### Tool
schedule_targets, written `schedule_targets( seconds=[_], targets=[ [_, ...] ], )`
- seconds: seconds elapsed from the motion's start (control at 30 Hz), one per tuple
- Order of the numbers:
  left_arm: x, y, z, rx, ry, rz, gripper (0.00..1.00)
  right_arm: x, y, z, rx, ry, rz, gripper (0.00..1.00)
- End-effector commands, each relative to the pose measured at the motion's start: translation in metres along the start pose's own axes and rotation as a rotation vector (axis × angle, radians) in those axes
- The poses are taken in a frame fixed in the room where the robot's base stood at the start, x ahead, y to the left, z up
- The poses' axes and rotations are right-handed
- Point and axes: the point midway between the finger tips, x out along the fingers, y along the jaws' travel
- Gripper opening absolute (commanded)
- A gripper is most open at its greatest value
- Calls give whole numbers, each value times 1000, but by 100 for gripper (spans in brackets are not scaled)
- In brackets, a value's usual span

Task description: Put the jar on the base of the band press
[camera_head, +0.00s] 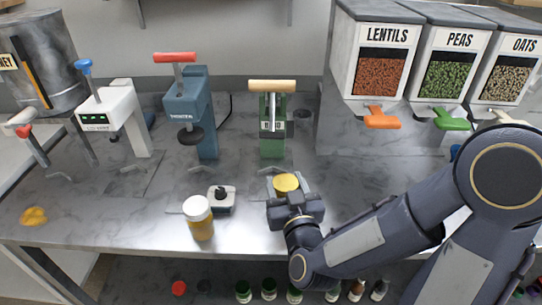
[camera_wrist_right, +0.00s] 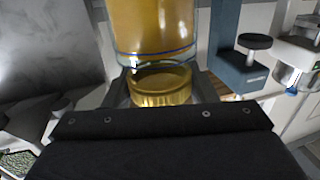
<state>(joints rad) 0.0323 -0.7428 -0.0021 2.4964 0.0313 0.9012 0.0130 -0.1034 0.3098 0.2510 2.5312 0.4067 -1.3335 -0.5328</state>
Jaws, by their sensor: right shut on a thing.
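My right gripper (camera_head: 290,201) is shut on a jar; its yellow lid (camera_head: 285,184) shows just beyond the gripper in the head view. In the right wrist view, which looks upside down, the gold lid (camera_wrist_right: 160,86) sits between the fingers and the amber jar (camera_wrist_right: 153,28) extends above it in the picture. The jar stands upright. The green press (camera_head: 273,135) with a wooden handle is behind the jar; its label is not clearly readable. The gripper and jar hide part of the area in front of it, so contact below the jar cannot be told. My left gripper is out of view.
An amber jar with a white lid (camera_head: 198,217) stands left, beside a small black-knobbed device (camera_head: 222,198). A blue press (camera_head: 193,115) and a white press (camera_head: 117,115) stand further left. Dispensers (camera_head: 384,70) stand at the back right. A yellow blob (camera_head: 33,216) lies far left.

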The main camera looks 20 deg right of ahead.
Motion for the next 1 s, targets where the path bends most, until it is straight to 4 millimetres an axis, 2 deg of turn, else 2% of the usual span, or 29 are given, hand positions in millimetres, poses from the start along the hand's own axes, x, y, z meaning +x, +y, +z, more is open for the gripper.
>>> schedule_targets(
  seconds=[0.03, 0.2, 0.4, 0.63, 0.8, 0.9, 1.0],
  targets=[
    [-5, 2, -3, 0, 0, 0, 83, 15, 1, -3, 1, 1, 5, 0],
    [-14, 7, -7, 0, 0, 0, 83, 60, 1, -4, 1, 1, 4, 0],
    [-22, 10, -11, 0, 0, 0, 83, 99, 0, -3, 0, 3, 1, 0],
    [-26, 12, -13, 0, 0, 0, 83, 118, 0, -2, 0, 3, 0, 0],
    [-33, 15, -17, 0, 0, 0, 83, 146, 0, -3, 1, 3, 1, 0],
    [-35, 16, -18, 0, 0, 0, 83, 144, 0, 11, 0, -1, 0, 0],
    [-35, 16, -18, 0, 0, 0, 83, 143, 0, 14, 1, 4, -1, 0]
  ],
)
